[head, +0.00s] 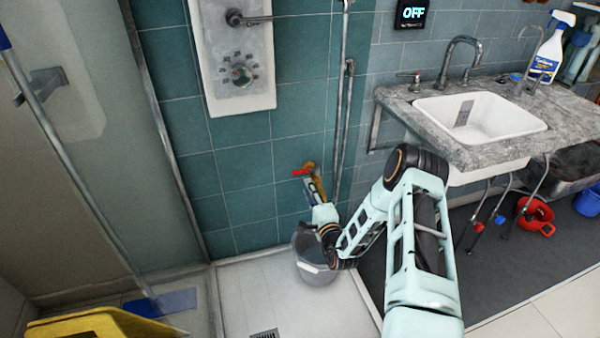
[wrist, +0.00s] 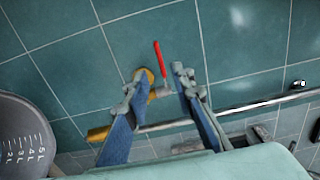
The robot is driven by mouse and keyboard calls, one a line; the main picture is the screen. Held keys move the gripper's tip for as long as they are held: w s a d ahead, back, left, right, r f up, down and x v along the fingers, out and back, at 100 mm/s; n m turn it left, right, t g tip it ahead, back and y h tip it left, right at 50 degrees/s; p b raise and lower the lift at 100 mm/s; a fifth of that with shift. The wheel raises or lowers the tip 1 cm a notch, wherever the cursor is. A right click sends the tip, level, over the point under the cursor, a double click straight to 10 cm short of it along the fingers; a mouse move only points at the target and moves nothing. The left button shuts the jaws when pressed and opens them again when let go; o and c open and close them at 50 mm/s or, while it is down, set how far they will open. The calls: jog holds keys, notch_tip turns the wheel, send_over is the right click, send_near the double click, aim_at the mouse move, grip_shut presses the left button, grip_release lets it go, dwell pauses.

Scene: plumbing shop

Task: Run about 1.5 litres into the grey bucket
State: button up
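A brass tap (head: 319,183) with a red lever (head: 303,171) is on the teal tiled wall, low down. In the wrist view the red lever (wrist: 159,59) stands between my finger ends, and the brass body (wrist: 149,76) is partly behind the left finger. My gripper (wrist: 160,82) is open, with a clear gap between its blue-grey fingers and the lever. The grey bucket (head: 316,273) stands below the tap on the white shower floor, partly behind my arm. Its inside with litre marks (wrist: 22,147) shows at the wrist view's left edge. No water stream is visible; the water level cannot be made out.
A sink (head: 480,118) in a grey counter (head: 430,125) is at the right, with pipes below. A display reading OFF (head: 411,13) hangs above. A glass panel (head: 85,130) and a yellow object (head: 80,328) are at the left. A drain (head: 264,335) is in the floor.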

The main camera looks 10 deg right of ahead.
aim_at(301, 173)
jog(key=w, duration=0.3)
jog(key=w+a+b, duration=0.1)
jog(key=w, duration=0.2)
jog(key=w+b, duration=0.1)
jog(key=w, duration=0.2)
jog(key=shift+w+a, duration=0.25)
jog(key=shift+a, duration=0.05)
grip_shut()
